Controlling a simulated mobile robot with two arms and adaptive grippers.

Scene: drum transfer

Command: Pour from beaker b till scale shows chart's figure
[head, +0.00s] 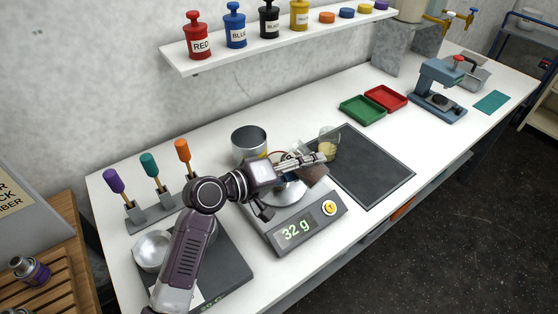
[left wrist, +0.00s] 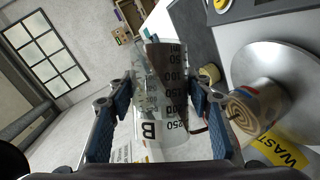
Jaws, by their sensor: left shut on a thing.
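My left gripper (head: 318,158) is shut on beaker b (left wrist: 160,100), a clear beaker with a black letter B and printed volume marks. In the left wrist view a round container with a ringed top (left wrist: 255,105) is over the pan. I cannot read beaker b's fill level. My right gripper is out of view.
A dark mat (head: 375,175) lies right of the scale. A metal can (head: 249,142) stands behind it. Green (head: 362,110) and red (head: 386,97) trays lie farther back. Metal bowls (head: 153,250) and colored-handled tools (head: 148,165) are at left. A shelf (head: 270,45) holds labelled bottles.

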